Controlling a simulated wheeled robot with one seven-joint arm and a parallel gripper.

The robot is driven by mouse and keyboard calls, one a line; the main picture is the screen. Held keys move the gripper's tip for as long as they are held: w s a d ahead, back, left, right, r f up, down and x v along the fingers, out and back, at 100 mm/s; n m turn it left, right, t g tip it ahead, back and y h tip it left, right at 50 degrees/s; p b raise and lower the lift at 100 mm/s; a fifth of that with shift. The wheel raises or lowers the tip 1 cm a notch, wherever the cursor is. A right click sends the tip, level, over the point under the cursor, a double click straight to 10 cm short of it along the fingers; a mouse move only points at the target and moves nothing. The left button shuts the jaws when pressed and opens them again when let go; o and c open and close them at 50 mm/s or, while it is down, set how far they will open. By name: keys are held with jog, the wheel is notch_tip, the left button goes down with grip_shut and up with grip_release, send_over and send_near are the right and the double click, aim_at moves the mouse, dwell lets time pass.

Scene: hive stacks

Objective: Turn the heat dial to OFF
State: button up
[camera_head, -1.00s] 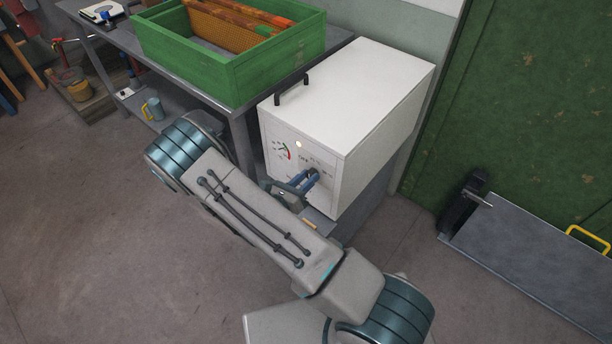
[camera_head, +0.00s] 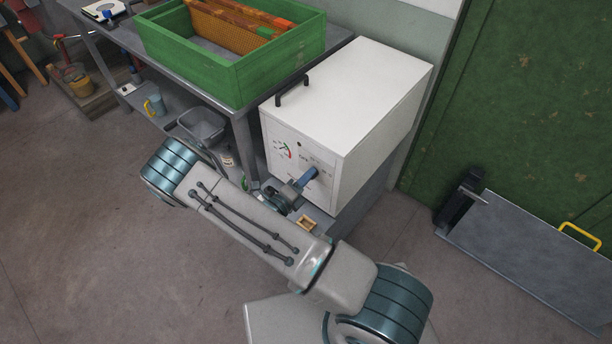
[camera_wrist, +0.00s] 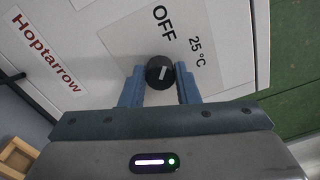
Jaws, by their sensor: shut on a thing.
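The heat dial (camera_wrist: 160,72) is a small round black knob with a white pointer mark on the front panel of a white cabinet (camera_head: 385,95). In the wrist view the pointer slants roughly up toward the printed "OFF", with "25 °C" to its right. My gripper (camera_head: 308,178) has its blue fingers on both sides of the dial, shut on it. In the head view the fingers hide the dial. The panel also has a gauge (camera_head: 286,151) with coloured arcs and a small indicator lamp (camera_head: 301,143), which looks dark.
A green wooden box (camera_head: 235,75) with frames stands on a metal bench at the left. A small wooden box (camera_head: 307,224) sits below the panel. A grey panel with a yellow handle (camera_head: 583,235) lies at the right by a green wall. The floor at the left is open.

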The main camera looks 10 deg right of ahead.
jog(key=shift+n, duration=0.9)
jog(key=o, duration=1)
jog(key=shift+c, duration=0.2)
jog(key=shift+s+a, duration=0.1)
jog(key=shift+a, duration=0.05)
jog(key=b+v, duration=0.1)
jog(key=v, duration=1.2)
jog(key=shift+s+a, duration=0.2)
